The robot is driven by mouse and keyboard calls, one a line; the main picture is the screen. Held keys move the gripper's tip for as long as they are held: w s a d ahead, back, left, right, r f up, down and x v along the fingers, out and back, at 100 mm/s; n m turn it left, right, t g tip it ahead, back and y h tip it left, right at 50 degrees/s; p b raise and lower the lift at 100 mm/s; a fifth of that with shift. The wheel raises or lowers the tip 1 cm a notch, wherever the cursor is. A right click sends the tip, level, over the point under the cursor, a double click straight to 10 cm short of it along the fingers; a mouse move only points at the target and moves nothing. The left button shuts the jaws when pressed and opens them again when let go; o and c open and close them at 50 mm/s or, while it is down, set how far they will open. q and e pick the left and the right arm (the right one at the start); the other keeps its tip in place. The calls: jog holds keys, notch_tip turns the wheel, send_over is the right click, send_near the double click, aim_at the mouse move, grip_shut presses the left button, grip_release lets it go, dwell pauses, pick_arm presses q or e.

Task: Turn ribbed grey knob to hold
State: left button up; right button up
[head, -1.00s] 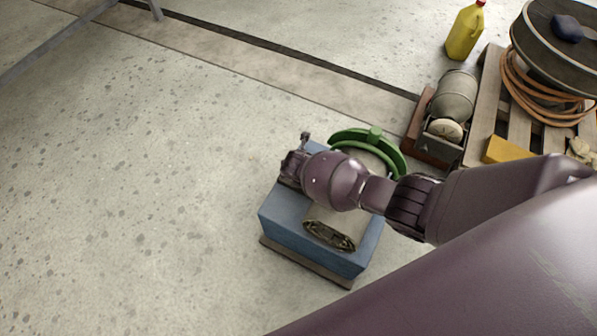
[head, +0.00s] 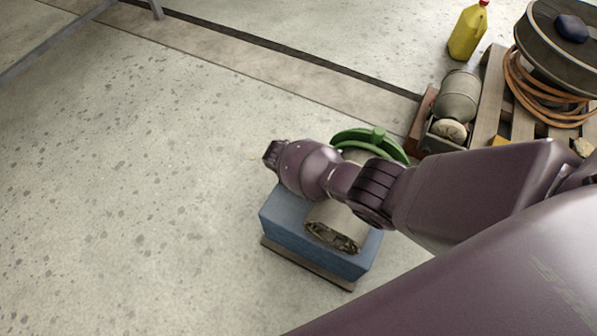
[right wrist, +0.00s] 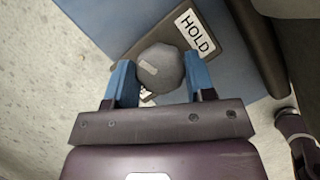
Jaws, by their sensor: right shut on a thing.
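The grey knob (right wrist: 162,66) shows in the right wrist view, with a short lighter strip on its face. It sits on a dark plate beside a white label (right wrist: 195,32) reading HOLD. My right gripper (right wrist: 161,82) has its two blue fingers shut on the knob, one on each side. In the head view my right arm reaches over the blue box (head: 310,238), and its wrist hides the fingers and the knob. I cannot tell exactly which way the knob points. My left gripper is not in view.
A beige roll (head: 338,227) lies on the blue box under my arm, with a green curved piece (head: 372,140) behind it. A second roll (head: 458,95), a yellow jug (head: 467,32) and a pallet (head: 490,80) stand at the upper right. The floor at left is clear.

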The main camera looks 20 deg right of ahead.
jog(key=m+g, duration=0.1)
jog(key=m, duration=0.1)
jog(key=m+g+b, duration=0.1)
jog(key=m, duration=0.2)
jog(key=shift+f+m, duration=0.2)
jog(key=shift+m, duration=0.1)
jog(key=m+g, duration=0.1)
jog(key=m, duration=0.1)
jog(key=m+g+y+b, duration=0.1)
jog(key=m, duration=0.2)
jog(key=shift+y, duration=0.3)
jog(key=m+y, duration=0.1)
jog(key=m, duration=0.2)
jog(key=m+g, duration=0.1)
jog(key=m, duration=0.1)
jog(key=shift+w+r+m+y+b, duration=0.1)
jog(key=shift+m+y+b, duration=0.2)
jog(key=shift+m+y, duration=0.1)
jog(key=shift+d+m+y, duration=0.15)
jog(key=shift+m+y, duration=0.75)
jog(key=shift+m, duration=1.4)
jog(key=o, duration=0.9)
jog(key=shift+w+r, duration=0.1)
